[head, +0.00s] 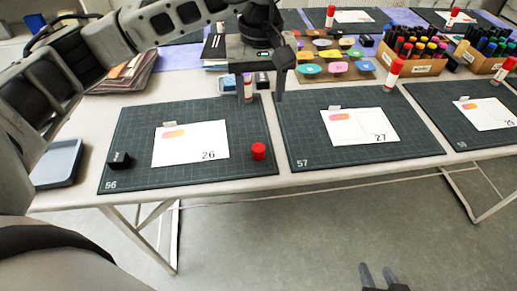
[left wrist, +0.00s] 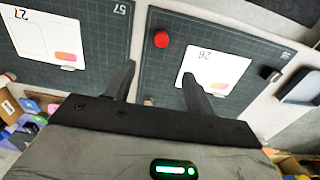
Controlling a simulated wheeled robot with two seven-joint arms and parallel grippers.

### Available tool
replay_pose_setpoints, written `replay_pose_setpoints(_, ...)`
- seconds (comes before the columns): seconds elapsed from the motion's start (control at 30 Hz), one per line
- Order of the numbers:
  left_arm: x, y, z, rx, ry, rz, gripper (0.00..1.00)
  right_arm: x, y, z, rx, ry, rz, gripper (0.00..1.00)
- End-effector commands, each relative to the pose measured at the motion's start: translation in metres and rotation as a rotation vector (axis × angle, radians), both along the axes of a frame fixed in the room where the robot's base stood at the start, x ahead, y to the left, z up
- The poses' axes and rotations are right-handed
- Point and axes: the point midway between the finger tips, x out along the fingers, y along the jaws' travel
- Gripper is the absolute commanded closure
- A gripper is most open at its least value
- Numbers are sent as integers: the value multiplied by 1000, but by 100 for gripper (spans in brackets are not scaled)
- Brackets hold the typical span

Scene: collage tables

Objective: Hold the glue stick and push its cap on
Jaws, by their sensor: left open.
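The glue stick (head: 248,90) stands upright at the back right of the cutting mat (head: 130,140) marked 56, its cap off. Its red cap (head: 258,151) sits apart on the same mat, near the front right. My left gripper (head: 260,97) is open and empty, with its fingers pointing down around the glue stick's place; I cannot tell if one touches it. In the left wrist view, the cap (left wrist: 161,40) lies beyond the open fingers, and the glue stick (left wrist: 148,101) shows between them, mostly hidden by the gripper body. My right gripper (head: 379,276) is open and empty, low over the floor.
A card (head: 190,146) marked 26 and a small black block (head: 119,160) lie on the mat. Small boxes (head: 262,80) stand close behind the glue stick. Sticky notes, marker boxes (head: 425,66) and another capped glue stick (head: 394,73) stand further right.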

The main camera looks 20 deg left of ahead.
Motion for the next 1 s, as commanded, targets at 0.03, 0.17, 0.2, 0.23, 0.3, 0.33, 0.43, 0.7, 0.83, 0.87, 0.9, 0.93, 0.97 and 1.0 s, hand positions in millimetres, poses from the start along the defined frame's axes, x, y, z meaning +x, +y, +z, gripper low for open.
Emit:
replay_pose_setpoints(0.03, 0, 0, -3, 0, 2, 0, 46, 0, 0, 0, 0, 0, 0, 64)
replay_pose_setpoints(0.17, -1, 0, -20, -1, 5, 1, 46, 0, 0, 2, -1, 0, 1, 64)
replay_pose_setpoints(0.2, -2, 0, -28, -1, 7, 0, 46, 0, 0, 2, -2, -1, 0, 64)
replay_pose_setpoints(0.23, -1, 0, -34, -1, 6, 1, 46, 0, 0, 3, -3, -1, 1, 64)
replay_pose_setpoints(0.3, -2, 0, -50, -2, 7, 1, 46, 0, 0, 4, -4, -1, 1, 64)
replay_pose_setpoints(0.33, -2, 0, -57, 0, 7, 1, 46, 0, 0, 4, -5, -1, 1, 64)
replay_pose_setpoints(0.43, -1, 0, -77, -2, 5, 0, 46, 0, -1, 5, -8, 0, 2, 64)
replay_pose_setpoints(0.7, -1, -1, -107, -3, 1, -1, 46, -1, -1, 3, -12, 4, 2, 64)
replay_pose_setpoints(0.83, 0, -1, -108, -2, 0, -1, 46, -1, -1, 2, -12, 5, 2, 64)
replay_pose_setpoints(0.87, 0, -1, -108, -2, 0, -1, 46, -1, -1, 2, -13, 5, 2, 64)
replay_pose_setpoints(0.9, 0, -1, -108, -2, 0, -1, 46, -1, -1, 2, -13, 5, 2, 64)
replay_pose_setpoints(0.93, 0, -1, -108, -2, 0, -1, 46, -1, -1, 2, -13, 5, 2, 64)
replay_pose_setpoints(0.97, -1, -1, -108, -3, 1, -1, 46, -1, -1, 2, -13, 5, 2, 64)
replay_pose_setpoints(1.0, -1, -1, -108, -3, 1, -1, 46, -1, -1, 2, -13, 5, 2, 64)
